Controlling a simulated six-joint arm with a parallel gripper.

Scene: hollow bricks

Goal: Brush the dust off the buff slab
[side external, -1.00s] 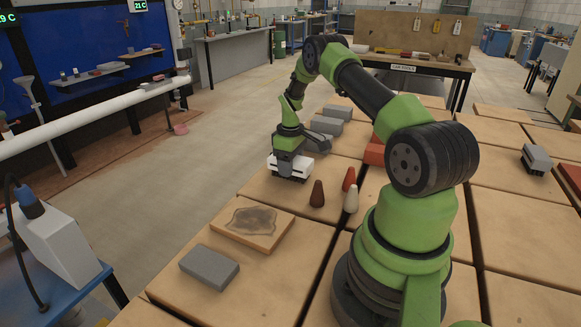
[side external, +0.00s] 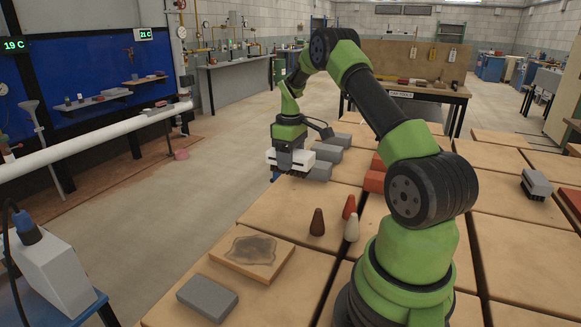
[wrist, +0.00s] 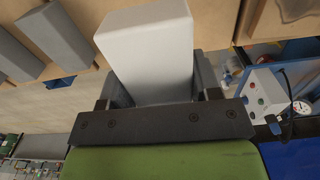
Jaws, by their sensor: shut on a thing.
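The buff slab (side external: 284,262) lies flat on the tan work surface at the front left in the side view, with a dark dust patch (side external: 250,248) on its top. At the top right of the wrist view, part of the slab (wrist: 298,30) shows. My gripper (side external: 290,160) is shut on a white block-shaped brush (side external: 275,158), held above the surface, beyond the slab and apart from it. In the wrist view the white brush (wrist: 150,50) stands between the jaws.
A grey block (side external: 207,298) lies in front of the slab. Dark brown (side external: 317,223), red (side external: 349,207) and white (side external: 352,228) cones stand to its right. Grey blocks (side external: 328,153) sit close behind my gripper. A grey brush-like thing (side external: 536,184) lies at far right.

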